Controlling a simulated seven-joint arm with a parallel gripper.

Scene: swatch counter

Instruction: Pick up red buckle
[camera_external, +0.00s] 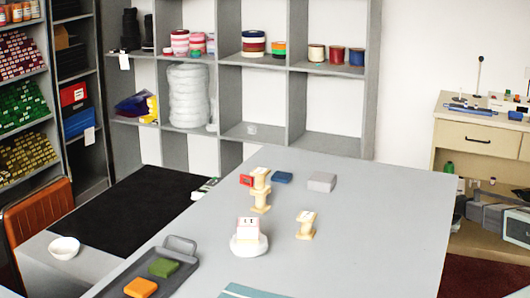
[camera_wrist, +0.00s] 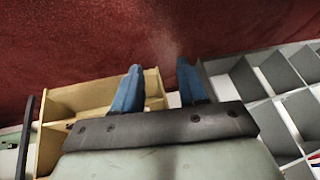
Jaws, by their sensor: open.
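A small red piece (camera_external: 246,181), which looks like the red buckle, lies on the grey table (camera_external: 370,215) in the external view. It sits just left of a stacked wooden spool (camera_external: 260,197), which may hide part of it. My gripper (camera_wrist: 158,68) shows only in the wrist view. Its two blue fingers are apart with nothing between them. The wrist view shows a dark red surface, a wooden cabinet and grey shelves, and no buckle. My arm is not in the external view, so I cannot tell its distance from the red piece.
A blue piece (camera_external: 282,177) and a grey block (camera_external: 321,182) lie right of the red piece. A dark tray (camera_external: 180,273) holds green and orange pieces. The table's right side is clear.

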